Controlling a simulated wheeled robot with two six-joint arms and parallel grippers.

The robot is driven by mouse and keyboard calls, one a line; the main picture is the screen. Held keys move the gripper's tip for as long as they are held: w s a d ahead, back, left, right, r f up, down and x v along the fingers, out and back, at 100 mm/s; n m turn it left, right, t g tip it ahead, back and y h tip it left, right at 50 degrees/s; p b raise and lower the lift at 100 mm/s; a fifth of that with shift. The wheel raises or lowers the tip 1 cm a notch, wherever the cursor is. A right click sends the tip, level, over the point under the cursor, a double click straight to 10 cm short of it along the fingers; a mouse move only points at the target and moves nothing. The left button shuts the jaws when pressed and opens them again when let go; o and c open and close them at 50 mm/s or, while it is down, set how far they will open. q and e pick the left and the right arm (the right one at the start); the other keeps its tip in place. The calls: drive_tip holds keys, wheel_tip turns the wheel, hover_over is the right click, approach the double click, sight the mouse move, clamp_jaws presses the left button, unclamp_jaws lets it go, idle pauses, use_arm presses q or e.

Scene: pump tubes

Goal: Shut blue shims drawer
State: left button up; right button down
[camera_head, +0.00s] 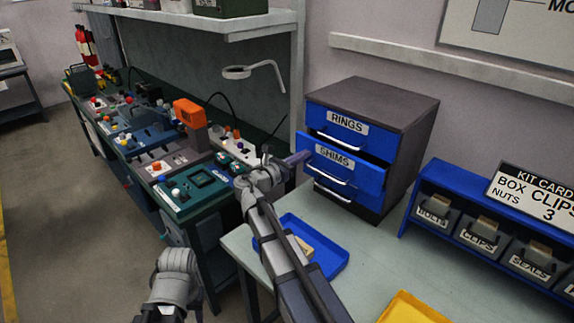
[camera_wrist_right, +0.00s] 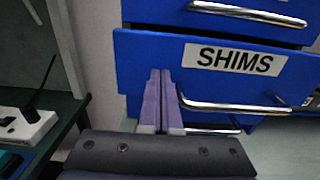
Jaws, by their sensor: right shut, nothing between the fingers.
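The blue SHIMS drawer (camera_head: 340,172) is the middle drawer of a grey cabinet (camera_head: 408,125). It stands partly out, its front ahead of the RINGS drawer (camera_head: 336,123) above it. Its label and silver handle (camera_wrist_right: 235,104) show in the right wrist view. My right gripper (camera_head: 302,157) is shut and empty, its purple fingers pointing at the left part of the SHIMS drawer front. In the right wrist view the fingertips (camera_wrist_right: 165,73) overlap that front, left of the label and handle; I cannot tell whether they touch. Only part of my left arm shows, at the lower left.
A blue tray (camera_head: 335,262) lies on the table below my right arm. A blue rack (camera_head: 420,193) of labelled bins stands right of the cabinet. A yellow tray (camera_head: 408,308) is at the front edge. A cluttered green bench (camera_head: 190,204) is at left.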

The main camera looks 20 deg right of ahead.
sight(313, 148)
drive_tip(key=x, duration=0.4)
drive_tip(key=shift+w+d, duration=0.2)
drive_tip(key=shift+d, duration=0.1)
drive_tip(key=shift+d+r, duration=0.1)
drive_tip(key=shift+w+r, duration=0.1)
